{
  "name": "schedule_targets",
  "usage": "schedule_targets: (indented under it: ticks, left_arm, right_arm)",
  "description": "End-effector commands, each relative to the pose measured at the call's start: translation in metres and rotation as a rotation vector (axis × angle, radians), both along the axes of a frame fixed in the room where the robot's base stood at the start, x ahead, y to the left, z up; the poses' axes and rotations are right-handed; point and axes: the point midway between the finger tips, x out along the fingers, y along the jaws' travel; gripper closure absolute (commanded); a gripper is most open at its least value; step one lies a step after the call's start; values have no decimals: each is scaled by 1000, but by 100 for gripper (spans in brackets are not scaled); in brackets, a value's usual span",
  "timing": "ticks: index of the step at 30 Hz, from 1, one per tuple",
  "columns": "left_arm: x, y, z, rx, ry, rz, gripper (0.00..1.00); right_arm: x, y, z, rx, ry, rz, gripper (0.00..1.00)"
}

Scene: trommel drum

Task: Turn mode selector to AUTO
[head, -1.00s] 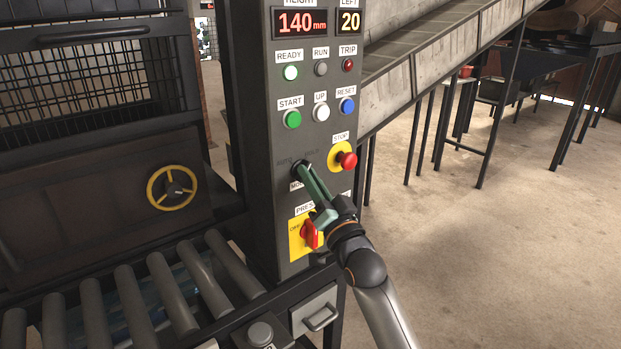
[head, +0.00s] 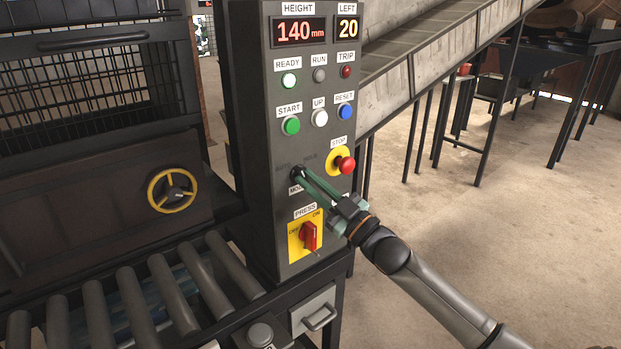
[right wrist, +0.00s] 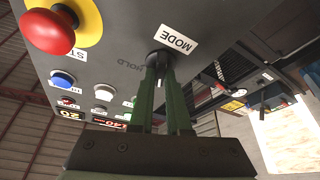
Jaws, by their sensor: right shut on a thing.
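The mode selector (head: 296,173) is a small dark knob on the grey control panel, left of the red stop button. Its MODE label is partly covered by my gripper in the head view and reads upside down in the right wrist view. My right gripper (head: 302,174) reaches in from the lower right, its green fingers shut on the knob. In the right wrist view the knob (right wrist: 160,58) sits between the fingertips, beside a faint HOLD marking. The AUTO marking is too faint to read now, and the knob's pointing direction is hidden. My left gripper is not in view.
The red stop button (head: 345,165) on its yellow plate is close to the right of the fingers. The red press switch (head: 309,236) is below them. Start, up and reset buttons are above. Rollers (head: 130,300) lie at lower left; open floor is at right.

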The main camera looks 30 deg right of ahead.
Motion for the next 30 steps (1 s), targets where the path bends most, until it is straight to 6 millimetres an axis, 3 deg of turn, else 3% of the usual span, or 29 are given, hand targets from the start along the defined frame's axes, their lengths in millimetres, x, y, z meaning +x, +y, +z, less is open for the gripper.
schedule_targets:
  ticks: [13, 30]
  left_arm:
    - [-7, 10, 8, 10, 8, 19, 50]
    - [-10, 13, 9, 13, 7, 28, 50]
  right_arm:
    - [0, -2, 4, -310, -26, -2, 100]
    - [1, -2, 3, -397, -36, -3, 100]
